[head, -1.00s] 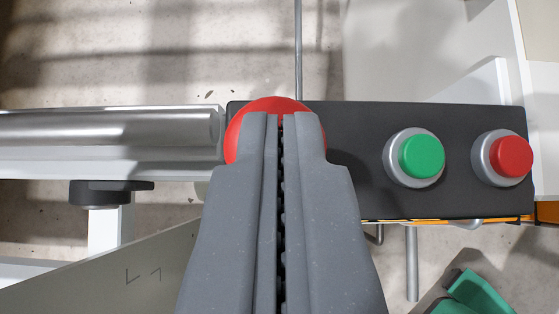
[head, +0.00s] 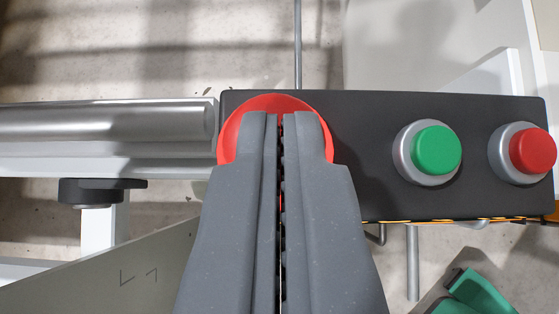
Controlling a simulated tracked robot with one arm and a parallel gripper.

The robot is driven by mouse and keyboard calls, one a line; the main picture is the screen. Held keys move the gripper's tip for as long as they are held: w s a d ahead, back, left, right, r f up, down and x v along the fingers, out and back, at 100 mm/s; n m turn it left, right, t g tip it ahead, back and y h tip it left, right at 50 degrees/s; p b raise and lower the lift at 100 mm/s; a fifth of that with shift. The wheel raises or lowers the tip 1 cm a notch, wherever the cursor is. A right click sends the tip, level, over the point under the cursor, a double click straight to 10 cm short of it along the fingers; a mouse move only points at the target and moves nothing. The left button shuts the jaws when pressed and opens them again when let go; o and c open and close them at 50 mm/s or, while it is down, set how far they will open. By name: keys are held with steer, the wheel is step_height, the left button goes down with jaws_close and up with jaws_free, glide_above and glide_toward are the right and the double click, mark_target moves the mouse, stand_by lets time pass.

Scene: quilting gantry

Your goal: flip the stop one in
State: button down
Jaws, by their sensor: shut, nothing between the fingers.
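A dark control box (head: 365,150) carries a green button (head: 436,150) in a silver ring and a smaller red button (head: 533,150) in a silver ring at its right end. A large round red button (head: 275,103) sits at the box's left end. My gripper (head: 280,116) is shut and empty, with its fingertips in front of the large red button. The fingers hide the button's middle and lower part. I cannot tell whether the tips touch it.
A metal rail with a roller (head: 110,122) runs left from the box. A black knob (head: 95,190) hangs under it. A pale panel (head: 110,260) is at lower left, and a green object (head: 482,292) is at lower right. A thin rod (head: 298,45) stands behind the box.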

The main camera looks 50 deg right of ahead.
step_height(320, 180, up, 4)
steer(key=p, duration=0.3)
steer(key=b+v, duration=0.2)
steer(key=v, duration=0.7)
steer(key=shift+s+a+r, duration=0.2)
steer(key=shift+a+r, duration=0.05)
steer(key=s+d+r+n+t+y+p, duration=0.15)
steer(key=s+r, duration=0.25)
steer(key=r, duration=0.5)
steer(key=s+d+r+n+t, duration=0.1)
steer(key=s+d+r+n, duration=0.15)
steer(key=r, duration=0.65)
steer(key=s+d+r+n+t+y+p, duration=0.1)
steer(key=s+r, duration=0.3)
steer(key=r, duration=0.5)
steer(key=s+r+n+t+y+p, duration=0.1)
steer(key=s+r+n+t+y, duration=0.1)
steer(key=s+r, duration=0.7)
steer(key=s+d+r+n+t+y+p, duration=0.1)
steer(key=s+r+n+t+y, duration=0.1)
steer(key=s+r, duration=0.7)
steer(key=s+t, duration=0.1)
steer(key=s, duration=0.7)
steer(key=shift+d+r, duration=0.15)
steer(key=shift+r, duration=0.05)
